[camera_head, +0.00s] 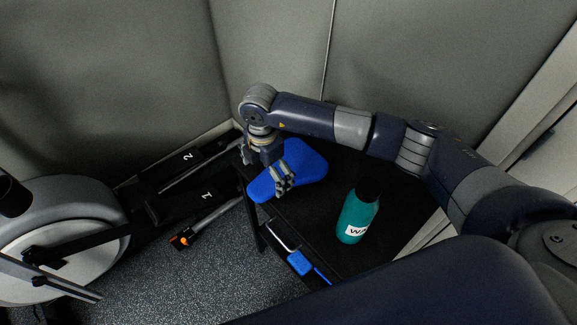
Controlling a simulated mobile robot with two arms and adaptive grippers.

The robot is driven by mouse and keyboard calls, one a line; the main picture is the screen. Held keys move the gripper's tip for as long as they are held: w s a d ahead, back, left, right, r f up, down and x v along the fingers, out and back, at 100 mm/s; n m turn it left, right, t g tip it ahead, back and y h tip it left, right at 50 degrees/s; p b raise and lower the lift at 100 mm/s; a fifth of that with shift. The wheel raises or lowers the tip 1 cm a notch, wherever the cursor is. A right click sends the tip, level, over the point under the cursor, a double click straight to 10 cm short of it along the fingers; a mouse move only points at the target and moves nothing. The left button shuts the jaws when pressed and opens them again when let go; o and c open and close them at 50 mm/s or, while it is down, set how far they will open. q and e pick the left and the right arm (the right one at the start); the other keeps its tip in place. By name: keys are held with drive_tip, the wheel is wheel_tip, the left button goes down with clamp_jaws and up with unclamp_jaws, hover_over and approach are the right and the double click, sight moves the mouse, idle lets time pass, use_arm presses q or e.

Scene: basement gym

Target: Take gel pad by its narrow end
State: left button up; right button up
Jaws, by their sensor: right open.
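The gel pad (307,160) is blue with rounded corners. It lies on the black table (315,222), wide end toward the back right and narrow end toward the front left, by the table's left edge. My right gripper (266,170) is open above the pad's left part, close to the narrow end, with its fingers pointing down. One finger shows in front over the blue surface and another behind near the pad's left edge. I cannot tell whether they touch the pad. The gripper and wrist hide part of the pad. My left gripper is not in view.
A teal bottle (357,218) with a dark cap stands on the table to the right of the pad. Small blue items (300,263) sit lower at the table's front. An exercise machine (65,235) stands left. Padded grey walls (270,50) close off the back.

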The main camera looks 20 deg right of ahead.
sight(269, 180)
drive_tip(key=shift+w+d+f+p, duration=0.1)
drive_tip(key=shift+f+p, duration=0.1)
drive_tip(key=shift+f, duration=0.75)
drive_tip(key=shift+d+f+p, duration=0.1)
drive_tip(key=shift+f+p, duration=0.05)
drive_tip(key=shift+f, duration=0.75)
drive_tip(key=c, duration=0.9)
drive_tip(key=shift+o, duration=0.2)
drive_tip(key=shift+r, duration=0.15)
